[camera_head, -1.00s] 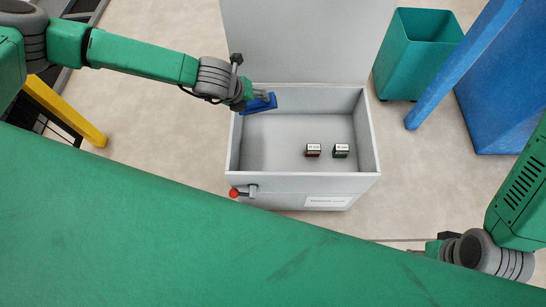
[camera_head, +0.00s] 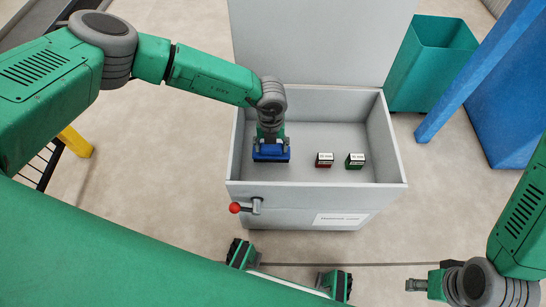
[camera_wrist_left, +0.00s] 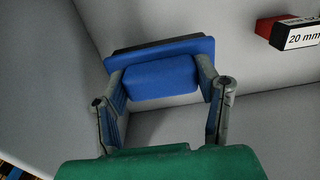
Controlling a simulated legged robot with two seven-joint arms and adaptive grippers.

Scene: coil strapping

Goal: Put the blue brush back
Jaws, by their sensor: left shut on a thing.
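The blue brush (camera_head: 271,154) is in the left part of the open grey box (camera_head: 300,187). My left gripper (camera_head: 270,141) is shut on it from above. The left wrist view shows the brush's blue block (camera_wrist_left: 160,78) between the two fingers of my left gripper (camera_wrist_left: 162,88), with a dark strip along its far edge. I cannot tell whether the brush touches the box floor. My right gripper (camera_head: 416,285) is at the lower right, outside the box and away from the brush; its finger opening is too small to judge.
A red block (camera_head: 324,160) and a green block (camera_head: 355,161) with white labels stand in the box, right of the brush. The box's lid (camera_head: 320,40) stands open behind. A red-knobbed lever (camera_head: 236,207) sticks out in front. A teal bin (camera_head: 430,65) stands at right.

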